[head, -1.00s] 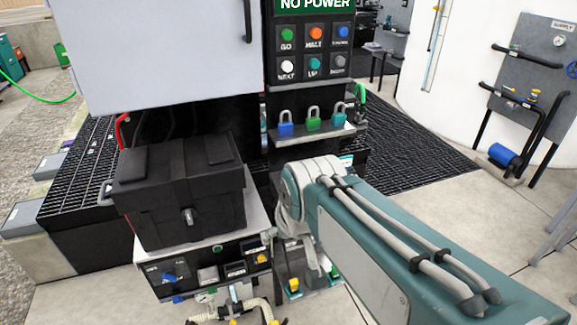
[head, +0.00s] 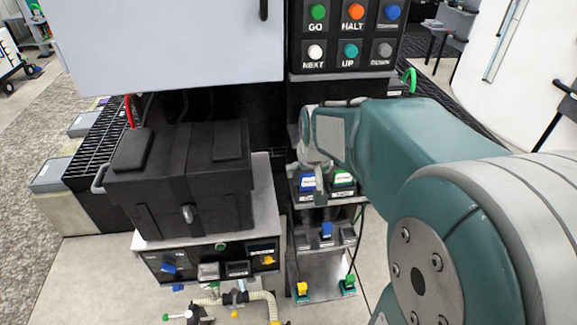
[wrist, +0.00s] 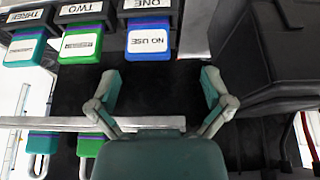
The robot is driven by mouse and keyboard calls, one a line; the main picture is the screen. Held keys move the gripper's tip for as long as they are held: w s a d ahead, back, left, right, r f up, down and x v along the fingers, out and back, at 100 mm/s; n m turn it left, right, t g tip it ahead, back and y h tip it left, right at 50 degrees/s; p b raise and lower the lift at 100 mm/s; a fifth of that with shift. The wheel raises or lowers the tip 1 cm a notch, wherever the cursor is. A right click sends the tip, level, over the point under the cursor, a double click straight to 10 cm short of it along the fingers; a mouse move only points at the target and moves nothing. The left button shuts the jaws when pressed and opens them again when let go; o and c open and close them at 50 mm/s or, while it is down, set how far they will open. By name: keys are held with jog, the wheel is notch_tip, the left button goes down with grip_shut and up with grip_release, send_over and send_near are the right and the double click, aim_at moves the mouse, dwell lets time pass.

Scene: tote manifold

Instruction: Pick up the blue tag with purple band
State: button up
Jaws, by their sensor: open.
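The blue tag with purple band (wrist: 150,40) hangs below a black holder marked ONE in the wrist view, which looks upside down. Its white label reads NO USE. It also shows in the head view (head: 307,183). My gripper (wrist: 160,78) is open and empty in the wrist view. Its two fingers are spread apart, pointing toward the tag row, with a dark gap between fingertips and tag. In the head view the gripper is mostly hidden by my arm.
A green tag (wrist: 80,46) and a teal tag (wrist: 26,48) hang beside the blue one. A black box (head: 185,180) stands to the left in the head view.

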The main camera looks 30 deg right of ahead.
aim_at(313, 177)
jog(key=d+f, duration=0.1)
jog(key=w+d+f, duration=0.1)
jog(key=shift+d+f, duration=0.3)
jog(key=x, duration=0.3)
jog(key=shift+w+a+f, duration=0.1)
jog(key=shift+w+f, duration=0.05)
jog(key=shift+f, duration=0.1)
jog(key=shift+w+a+f, duration=0.1)
jog(key=shift+a+f, duration=0.05)
jog(key=shift+a, duration=0.45)
jog(key=shift+d, duration=0.3)
jog(key=c, duration=0.7)
jog(key=shift+d, duration=0.25)
jog(key=shift+c, duration=1.2)
